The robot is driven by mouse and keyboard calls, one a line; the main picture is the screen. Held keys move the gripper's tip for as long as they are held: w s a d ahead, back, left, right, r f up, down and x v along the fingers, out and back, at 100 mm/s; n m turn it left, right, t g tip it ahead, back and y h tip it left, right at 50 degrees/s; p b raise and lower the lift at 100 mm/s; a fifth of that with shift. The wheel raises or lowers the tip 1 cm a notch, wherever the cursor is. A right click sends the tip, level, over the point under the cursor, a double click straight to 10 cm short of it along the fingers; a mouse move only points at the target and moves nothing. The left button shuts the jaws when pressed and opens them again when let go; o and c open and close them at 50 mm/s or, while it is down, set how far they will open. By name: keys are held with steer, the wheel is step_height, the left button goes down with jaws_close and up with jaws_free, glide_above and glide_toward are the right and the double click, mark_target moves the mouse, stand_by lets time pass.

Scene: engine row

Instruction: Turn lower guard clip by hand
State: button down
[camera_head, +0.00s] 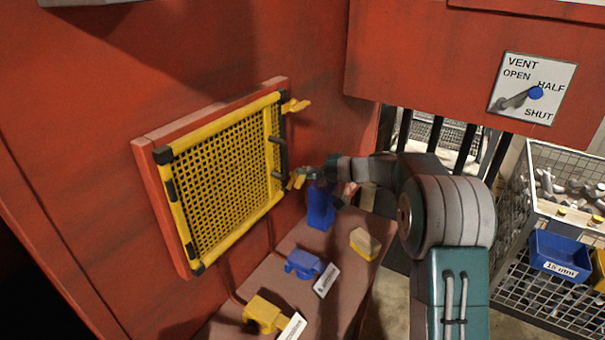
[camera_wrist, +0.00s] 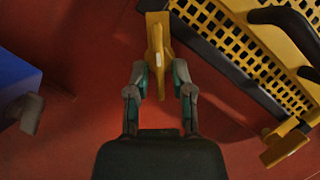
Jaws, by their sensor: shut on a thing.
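The yellow mesh guard (camera_head: 222,165) sits in a red frame on the red wall; part of its mesh shows in the wrist view (camera_wrist: 207,20). The lower guard clip (camera_head: 298,181) is a yellow lever at the guard's right edge. My gripper (camera_head: 305,174) reaches it from the right. In the wrist view my gripper (camera_wrist: 158,82) is shut on the lower clip (camera_wrist: 156,50), with one finger on each side of its lever. The upper guard clip (camera_head: 295,106) sticks out to the right, clear of my gripper; it also shows in the wrist view (camera_wrist: 284,148).
A blue block-like thing (camera_head: 320,206) stands on the shelf (camera_head: 268,283) just below my gripper. Blue (camera_head: 303,264) and yellow (camera_head: 263,312) tagged pieces and a pale yellow block (camera_head: 365,243) lie there too. Dark handles (camera_head: 276,141) stand out from the guard's right edge.

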steer(key=m+y, duration=0.1)
steer(key=m, duration=0.1)
steer(key=f+m+y, duration=0.1)
steer(key=m, duration=0.1)
steer(key=d+m, duration=0.1)
steer(key=m, duration=0.1)
steer(key=shift+w+f+g+y, duration=0.15)
steer(key=shift+g+y, duration=0.15)
steer(key=shift+y, duration=0.1)
steer(key=shift+a+f+m, duration=0.1)
steer(key=shift+a+m, duration=0.05)
steer(key=shift+m, duration=0.15)
steer(key=c, duration=0.8)
jaws_free()
steer(key=shift+a, duration=0.1)
steer(key=shift+d+r, duration=0.2)
steer(key=shift+d, duration=0.15)
steer(key=d, duration=0.3)
steer(key=s+d, duration=0.1)
steer(key=d, duration=0.3)
steer(key=s+d, duration=0.1)
steer(key=d, duration=0.3)
steer(key=shift+s+f, duration=0.1)
steer(key=shift+f, duration=0.05)
